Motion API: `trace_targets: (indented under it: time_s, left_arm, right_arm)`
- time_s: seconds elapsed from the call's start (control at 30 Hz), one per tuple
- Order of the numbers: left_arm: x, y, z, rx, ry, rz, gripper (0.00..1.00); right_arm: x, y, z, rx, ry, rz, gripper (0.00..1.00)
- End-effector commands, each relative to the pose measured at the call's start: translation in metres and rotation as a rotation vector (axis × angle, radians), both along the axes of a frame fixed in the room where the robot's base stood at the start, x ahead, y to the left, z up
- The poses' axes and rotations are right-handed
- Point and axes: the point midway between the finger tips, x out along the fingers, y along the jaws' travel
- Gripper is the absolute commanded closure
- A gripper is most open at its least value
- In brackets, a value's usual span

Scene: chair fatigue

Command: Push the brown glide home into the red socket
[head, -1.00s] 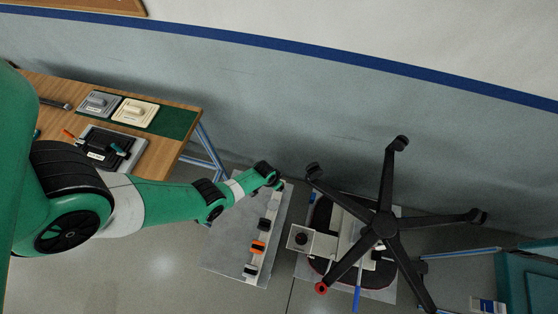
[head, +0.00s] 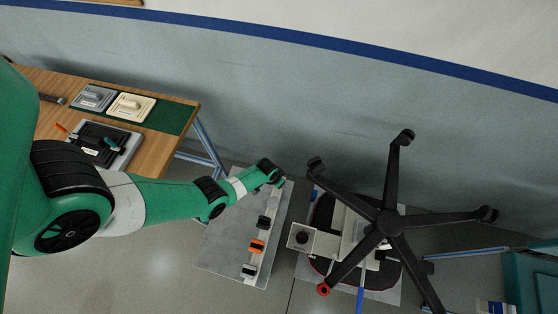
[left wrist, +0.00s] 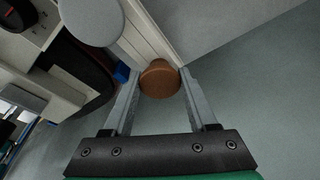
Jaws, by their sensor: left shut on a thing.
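The brown glide (left wrist: 160,80) is a short round piece between the two fingertips of my left gripper (left wrist: 158,88) in the left wrist view. My left gripper is shut on it. In the head view my left gripper (head: 279,183) is at the far end of the light strip, and I cannot make out the glide there. The red socket (head: 323,289) is a ring at the end of the lower-left leg of the upturned black chair base (head: 391,222). The gripper is well above and left of it in the picture, apart from it. My right gripper is not in view.
On the grey board (head: 222,245), a light strip carries dark pieces and an orange one (head: 257,247). The chair's legs spread wide to the right. A wooden bench (head: 160,148) with plates and a tray stands at left. A teal cabinet (head: 545,290) is at lower right.

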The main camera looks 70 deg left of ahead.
Motion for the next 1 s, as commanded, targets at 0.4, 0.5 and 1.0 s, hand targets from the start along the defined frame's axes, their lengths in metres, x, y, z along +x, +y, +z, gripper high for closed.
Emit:
trace_targets:
  time_s: [0.4,0.5,1.0]
  left_arm:
    - [0.0,0.0,0.012,0.0,0.0,0.0,0.91]
    - [0.0,0.0,0.016,0.0,0.0,0.0,0.91]
    - [0.0,0.0,0.036,0.0,0.0,0.0,0.91]
  right_arm:
    - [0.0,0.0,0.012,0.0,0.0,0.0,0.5]
    - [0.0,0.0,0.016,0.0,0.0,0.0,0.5]
    - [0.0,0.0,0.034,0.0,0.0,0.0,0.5]
